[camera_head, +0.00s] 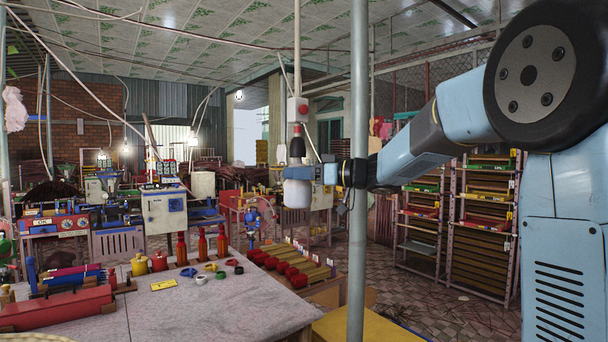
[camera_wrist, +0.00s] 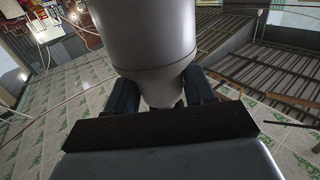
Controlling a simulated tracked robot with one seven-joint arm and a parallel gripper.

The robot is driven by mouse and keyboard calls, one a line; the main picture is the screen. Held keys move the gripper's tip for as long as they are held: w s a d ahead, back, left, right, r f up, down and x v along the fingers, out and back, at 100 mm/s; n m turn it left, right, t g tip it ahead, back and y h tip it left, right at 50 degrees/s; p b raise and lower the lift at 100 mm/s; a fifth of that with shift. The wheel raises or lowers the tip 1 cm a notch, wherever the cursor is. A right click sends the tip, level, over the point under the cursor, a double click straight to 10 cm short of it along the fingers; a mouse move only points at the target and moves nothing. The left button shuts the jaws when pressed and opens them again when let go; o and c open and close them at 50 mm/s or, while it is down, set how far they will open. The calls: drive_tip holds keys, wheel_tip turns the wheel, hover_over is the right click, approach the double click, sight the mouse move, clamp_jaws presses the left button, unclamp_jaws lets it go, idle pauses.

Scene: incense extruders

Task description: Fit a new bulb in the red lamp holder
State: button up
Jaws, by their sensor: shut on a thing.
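A large whitish bulb (camera_head: 296,194) hangs globe down and roughly upright in my gripper (camera_head: 302,173) in the head view. In the wrist view the bulb (camera_wrist: 146,32) fills the upper middle, and its narrowing neck sits between the two dark fingers of my gripper (camera_wrist: 160,92). My gripper is shut on the bulb. The red lamp holder (camera_head: 297,130), with a dark lower part, hangs from a pale vertical pipe straight above the bulb and gripper. I cannot tell whether the neck touches the holder. The wrist view does not show the holder.
A grey post (camera_head: 358,240) stands close to my arm. A box with a red button (camera_head: 298,110) is on the pipe above the holder. A worktable (camera_head: 200,305) with bottles and coloured rings is at lower left. Shelves (camera_head: 480,235) stand at right. Loose cables cross overhead.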

drive_tip(key=shift+r+g, duration=0.15)
drive_tip(key=shift+g, duration=0.15)
drive_tip(key=shift+n+g+y, duration=0.3)
drive_tip(key=shift+n+g, duration=0.2)
drive_tip(key=shift+r+n+g, duration=0.15)
drive_tip(key=shift+n+g, duration=0.35)
drive_tip(key=shift+g, duration=0.1)
drive_tip(key=o, duration=1.3)
